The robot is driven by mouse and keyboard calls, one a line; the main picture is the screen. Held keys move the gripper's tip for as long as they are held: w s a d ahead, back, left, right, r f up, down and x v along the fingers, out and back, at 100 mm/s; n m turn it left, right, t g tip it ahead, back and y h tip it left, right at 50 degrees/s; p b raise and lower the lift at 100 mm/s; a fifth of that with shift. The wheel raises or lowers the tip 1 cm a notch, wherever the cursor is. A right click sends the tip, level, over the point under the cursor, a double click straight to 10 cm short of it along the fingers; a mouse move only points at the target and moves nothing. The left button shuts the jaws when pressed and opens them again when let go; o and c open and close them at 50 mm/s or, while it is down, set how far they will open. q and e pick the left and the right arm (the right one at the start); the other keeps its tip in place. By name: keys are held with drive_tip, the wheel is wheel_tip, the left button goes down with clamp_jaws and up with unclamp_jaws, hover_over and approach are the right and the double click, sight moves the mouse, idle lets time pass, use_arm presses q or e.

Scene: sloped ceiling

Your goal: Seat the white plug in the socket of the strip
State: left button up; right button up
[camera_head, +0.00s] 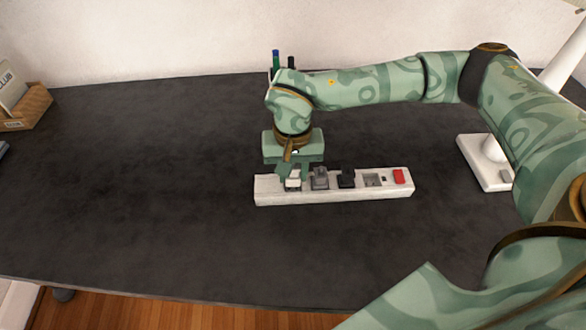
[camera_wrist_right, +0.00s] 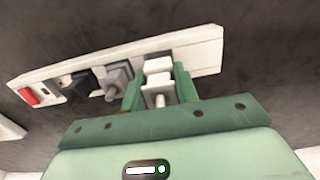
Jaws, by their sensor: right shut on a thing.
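The white power strip (camera_head: 335,194) lies on the dark table, and it also shows in the right wrist view (camera_wrist_right: 200,50). The white plug (camera_head: 293,183) is at the strip's left end in the head view. My right gripper (camera_wrist_right: 158,86) is shut on the white plug (camera_wrist_right: 158,88), with a green finger on each side. The plug is over or at the strip's end position; I cannot tell whether it is fully down in a socket. My left gripper is not in view.
A grey plug (camera_head: 320,178) and a black plug (camera_head: 346,178) sit in the strip beside the white one. An empty socket (camera_head: 372,180) and a red switch (camera_head: 399,176) follow. A white lamp base (camera_head: 484,165) stands right.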

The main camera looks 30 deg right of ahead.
idle(0.4)
drive_tip(key=shift+p, duration=0.3)
idle(0.5)
drive_tip(key=shift+r+p, duration=0.1)
drive_tip(key=shift+p, duration=0.2)
drive_tip(key=shift+f, duration=1)
drive_tip(key=o, duration=1)
